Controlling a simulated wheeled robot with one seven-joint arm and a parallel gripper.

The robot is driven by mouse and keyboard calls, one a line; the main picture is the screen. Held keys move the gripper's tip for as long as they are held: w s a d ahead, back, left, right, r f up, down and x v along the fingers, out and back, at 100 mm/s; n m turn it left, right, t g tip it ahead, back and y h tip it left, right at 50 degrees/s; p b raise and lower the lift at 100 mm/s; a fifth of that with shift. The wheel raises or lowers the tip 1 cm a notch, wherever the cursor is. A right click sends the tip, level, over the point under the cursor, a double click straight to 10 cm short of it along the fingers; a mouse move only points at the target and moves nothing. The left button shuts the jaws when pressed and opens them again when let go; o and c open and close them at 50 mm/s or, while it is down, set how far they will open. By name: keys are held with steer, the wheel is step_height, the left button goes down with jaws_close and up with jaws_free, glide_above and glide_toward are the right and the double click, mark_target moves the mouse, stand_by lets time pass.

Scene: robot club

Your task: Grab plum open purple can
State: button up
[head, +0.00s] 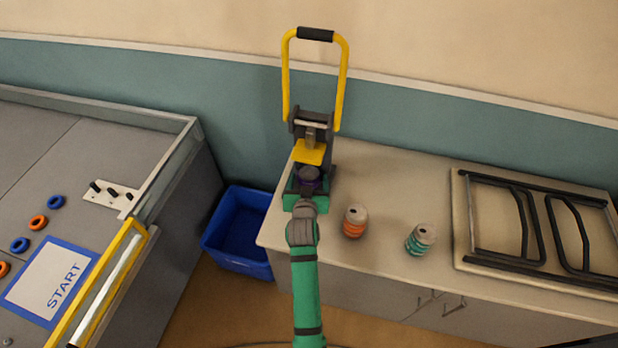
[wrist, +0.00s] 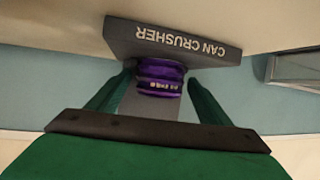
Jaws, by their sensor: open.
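The purple can (wrist: 160,76) sits in the can crusher, under the dark "CAN CRUSHER" block (wrist: 185,42) as the wrist view shows it. In the head view the can (head: 310,184) is mostly hidden by my wrist. My gripper (wrist: 160,88) is open, with one green finger on each side of the can. I cannot tell whether the fingers touch it. The can crusher (head: 309,153) stands at the counter's left end, its yellow handle (head: 343,88) raised.
An orange can (head: 355,222) and a teal can (head: 420,239) stand on the counter (head: 385,180) to the right. Black frames lie on a board (head: 462,215) further right. A blue bin (head: 238,232) is on the floor at left, beside a game table (head: 95,150).

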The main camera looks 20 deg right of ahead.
mark_target(309, 178)
steer(key=c, duration=1.2)
steer(key=shift+r, duration=0.15)
steer(key=shift+r, duration=0.65)
step_height(309, 178, up, 2)
steer(key=shift+r, duration=0.1)
steer(key=s+a, duration=0.2)
steer(key=s, duration=0.3)
steer(key=s+a, duration=0.2)
steer(key=s, duration=0.4)
steer(key=s+a, duration=0.3)
steer(key=s, duration=0.2)
steer(key=shift+s, duration=0.3)
